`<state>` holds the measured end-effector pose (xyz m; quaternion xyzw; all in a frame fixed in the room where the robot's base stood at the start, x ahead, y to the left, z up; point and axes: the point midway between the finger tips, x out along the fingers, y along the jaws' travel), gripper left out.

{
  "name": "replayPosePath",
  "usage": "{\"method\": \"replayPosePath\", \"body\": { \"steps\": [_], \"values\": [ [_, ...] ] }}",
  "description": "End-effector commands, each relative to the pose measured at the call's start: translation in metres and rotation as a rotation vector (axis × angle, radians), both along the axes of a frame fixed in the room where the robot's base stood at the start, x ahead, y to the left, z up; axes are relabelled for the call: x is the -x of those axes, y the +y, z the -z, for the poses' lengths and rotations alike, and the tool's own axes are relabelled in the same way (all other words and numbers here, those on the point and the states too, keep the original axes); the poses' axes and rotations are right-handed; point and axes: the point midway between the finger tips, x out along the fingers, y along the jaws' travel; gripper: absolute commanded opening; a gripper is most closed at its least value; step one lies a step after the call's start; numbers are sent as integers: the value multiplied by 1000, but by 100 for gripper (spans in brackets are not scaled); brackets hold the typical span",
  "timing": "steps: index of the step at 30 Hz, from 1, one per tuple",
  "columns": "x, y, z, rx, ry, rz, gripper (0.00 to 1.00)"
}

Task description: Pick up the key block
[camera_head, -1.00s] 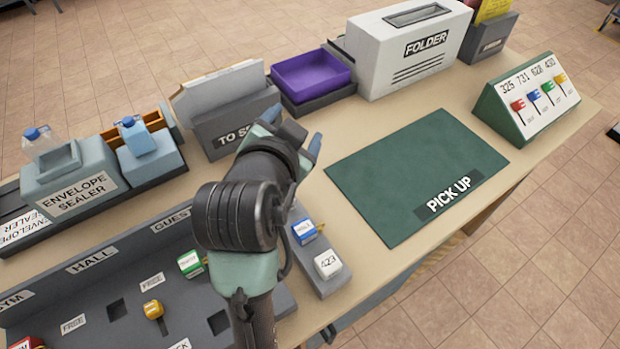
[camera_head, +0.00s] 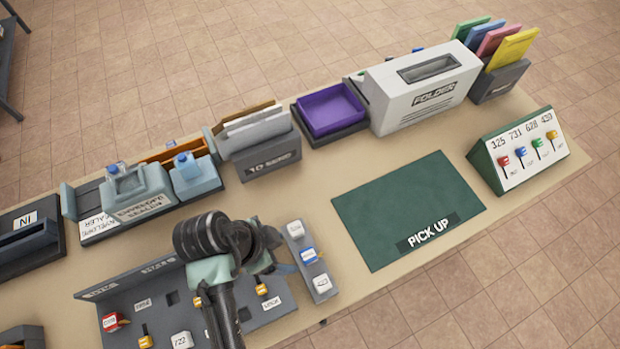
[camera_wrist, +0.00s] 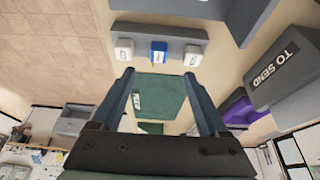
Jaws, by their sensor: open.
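No block is plainly marked as the key block. A small grey rack (camera_head: 316,271) holds a blue block (camera_head: 308,254) between two white blocks, one at the back (camera_head: 295,229) and one at the front (camera_head: 322,283). My gripper (camera_head: 284,269) is just left of this rack. In the wrist view my gripper (camera_wrist: 160,78) is open and empty. The blue block (camera_wrist: 158,50) shows ahead between the fingertip lines, with the white blocks (camera_wrist: 123,48) (camera_wrist: 193,55) at either side. No contact is visible.
The slotted board (camera_head: 255,314) with a red block (camera_head: 113,321), orange blocks (camera_head: 262,289) and a white block (camera_head: 182,340) lies under my arm. The green PICK UP mat (camera_head: 400,205) is bare. Envelope holders, a purple tray (camera_head: 330,108) and the FOLDER box (camera_head: 425,90) line the back.

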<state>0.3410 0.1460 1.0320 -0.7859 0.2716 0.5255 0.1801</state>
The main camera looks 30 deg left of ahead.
Motion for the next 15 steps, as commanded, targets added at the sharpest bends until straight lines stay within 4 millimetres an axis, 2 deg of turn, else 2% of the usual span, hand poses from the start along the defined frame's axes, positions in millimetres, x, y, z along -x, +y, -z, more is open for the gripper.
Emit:
{"method": "replayPosePath", "body": {
  "steps": [7, 15],
  "values": [
    [-13, -12, 42, 2, 4, 1, 78],
    [-21, -17, 62, -1, 0, 0, 78]
  ]
}}
